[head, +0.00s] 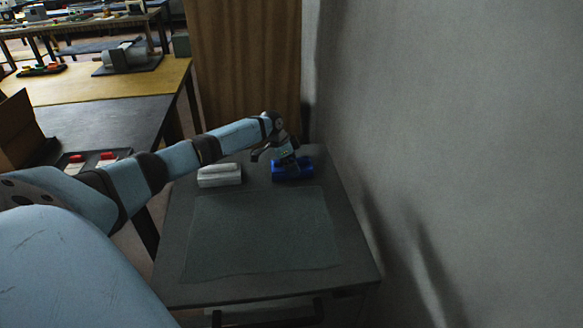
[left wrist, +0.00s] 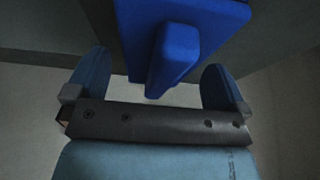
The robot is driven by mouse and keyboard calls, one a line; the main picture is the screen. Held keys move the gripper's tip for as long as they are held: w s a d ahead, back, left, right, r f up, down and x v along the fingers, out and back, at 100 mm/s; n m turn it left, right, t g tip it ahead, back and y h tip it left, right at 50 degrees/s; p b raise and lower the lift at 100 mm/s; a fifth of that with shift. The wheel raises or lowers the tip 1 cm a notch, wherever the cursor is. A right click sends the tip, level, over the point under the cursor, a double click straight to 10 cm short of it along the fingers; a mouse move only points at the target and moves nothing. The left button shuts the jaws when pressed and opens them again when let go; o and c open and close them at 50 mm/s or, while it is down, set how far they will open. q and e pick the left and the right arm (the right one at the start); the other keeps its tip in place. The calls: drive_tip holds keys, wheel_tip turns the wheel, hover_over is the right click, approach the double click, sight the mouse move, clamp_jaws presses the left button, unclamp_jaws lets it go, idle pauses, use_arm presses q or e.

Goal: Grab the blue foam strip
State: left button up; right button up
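The blue foam strip (head: 299,172) lies at the back right of the small grey table, close to the wall. In the left wrist view it is a flat blue block (left wrist: 222,12) with a narrower raised part (left wrist: 176,52) on it. My left gripper (head: 284,158) is just above the strip and partly covers it in the head view. In the left wrist view my left gripper (left wrist: 157,68) is open, its two fingers wide apart, with the raised part showing between them. No contact is visible. My right gripper is in neither view.
A whitish block (head: 220,176) lies left of the strip on the table. A dark mat (head: 262,235) covers the table's front and middle, with nothing on it. A grey wall (head: 460,150) runs close along the right. A workbench (head: 100,120) stands at the left.

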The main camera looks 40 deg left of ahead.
use_arm(q)
drive_tip(key=c, duration=0.9)
drive_tip(key=shift+r, duration=0.1)
